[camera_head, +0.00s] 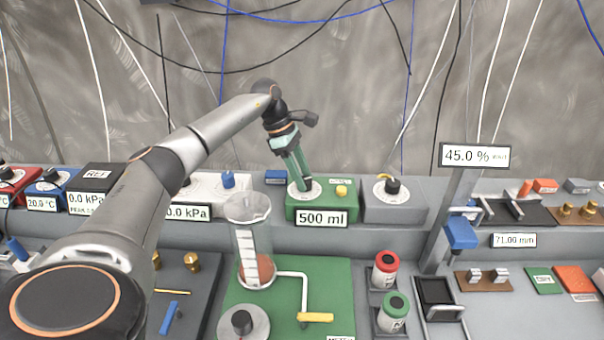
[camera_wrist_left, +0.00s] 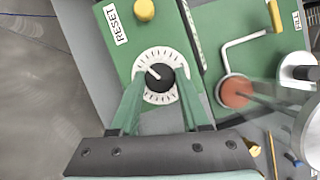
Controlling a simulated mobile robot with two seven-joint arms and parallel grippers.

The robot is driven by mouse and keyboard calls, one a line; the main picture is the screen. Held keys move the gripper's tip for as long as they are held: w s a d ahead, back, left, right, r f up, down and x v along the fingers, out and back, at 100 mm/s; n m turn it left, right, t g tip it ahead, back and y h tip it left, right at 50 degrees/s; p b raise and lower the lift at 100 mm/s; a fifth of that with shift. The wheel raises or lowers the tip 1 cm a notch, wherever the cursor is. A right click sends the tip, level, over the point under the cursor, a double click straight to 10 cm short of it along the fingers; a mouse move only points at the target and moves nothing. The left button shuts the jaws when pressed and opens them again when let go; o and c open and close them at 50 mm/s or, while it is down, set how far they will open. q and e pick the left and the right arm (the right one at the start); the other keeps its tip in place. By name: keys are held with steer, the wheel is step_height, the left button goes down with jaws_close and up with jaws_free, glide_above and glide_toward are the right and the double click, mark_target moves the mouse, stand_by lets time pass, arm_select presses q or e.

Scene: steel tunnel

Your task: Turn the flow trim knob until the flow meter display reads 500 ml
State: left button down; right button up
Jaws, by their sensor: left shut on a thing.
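The green flow meter box (camera_head: 322,204) stands on the back ledge, and its front display (camera_head: 322,219) reads 500 ml. My left gripper (camera_head: 302,186) reaches down to the box from above. In the left wrist view, the black flow trim knob (camera_wrist_left: 159,78) sits in a white graduated dial (camera_wrist_left: 157,54). Its white pointer mark points to the upper left. The green fingers of the left gripper (camera_wrist_left: 159,88) are on either side of the knob and shut on it. In the head view, the fingers mostly hide the knob. My right gripper is not in view.
A yellow reset button (camera_head: 341,191) is close beside the fingers. A grey box with a black knob (camera_head: 393,187) stands to the right. Below are a clear graduated cylinder (camera_head: 245,240) and a white pipe with a yellow handle (camera_head: 315,317) on a green board.

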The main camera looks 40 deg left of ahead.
arm_select(q)
steer(key=shift+c, duration=1.9)
jaws_free()
steer(key=v, duration=1.2)
steer(key=shift+r, duration=0.3)
